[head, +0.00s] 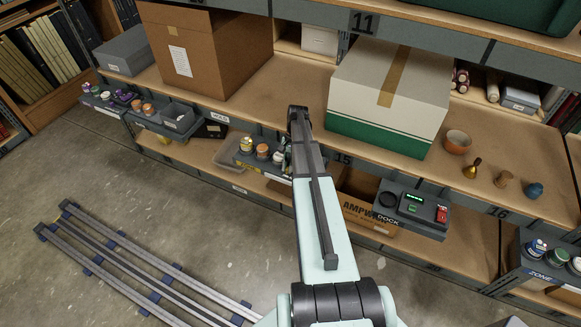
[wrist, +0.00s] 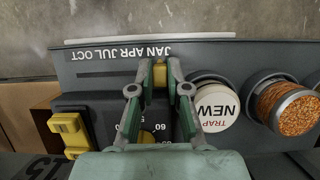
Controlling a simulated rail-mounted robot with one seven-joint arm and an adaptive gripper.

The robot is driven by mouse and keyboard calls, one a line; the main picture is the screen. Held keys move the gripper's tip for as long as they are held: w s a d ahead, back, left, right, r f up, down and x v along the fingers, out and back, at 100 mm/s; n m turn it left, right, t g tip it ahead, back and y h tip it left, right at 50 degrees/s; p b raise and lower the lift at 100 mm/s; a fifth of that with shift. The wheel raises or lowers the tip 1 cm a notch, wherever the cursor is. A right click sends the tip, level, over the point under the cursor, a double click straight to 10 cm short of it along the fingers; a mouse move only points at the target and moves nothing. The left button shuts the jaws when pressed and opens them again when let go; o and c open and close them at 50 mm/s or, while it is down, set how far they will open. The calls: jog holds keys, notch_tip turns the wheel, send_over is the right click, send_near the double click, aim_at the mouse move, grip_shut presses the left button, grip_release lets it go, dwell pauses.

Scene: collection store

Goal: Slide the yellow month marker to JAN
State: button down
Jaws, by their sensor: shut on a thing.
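The yellow month marker (wrist: 160,74) is a small block between my fingertips in the wrist view. My gripper (wrist: 160,78) is shut on it from both sides. The month scale (wrist: 122,52) reads upside down on the dark panel, with JAN at its right end and OCT at its left. The marker sits just below the JAN lettering, about level with it. In the head view, my arm covers the gripper and the marker.
In the wrist view, a white jar lid (wrist: 216,107) marked NEW is close beside my right finger. A jar of orange grains (wrist: 287,106) stands farther right. Shelf boards surround the panel in the head view.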

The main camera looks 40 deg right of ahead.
jog(key=c, duration=1.1)
grip_release()
jog(key=shift+w, duration=0.2)
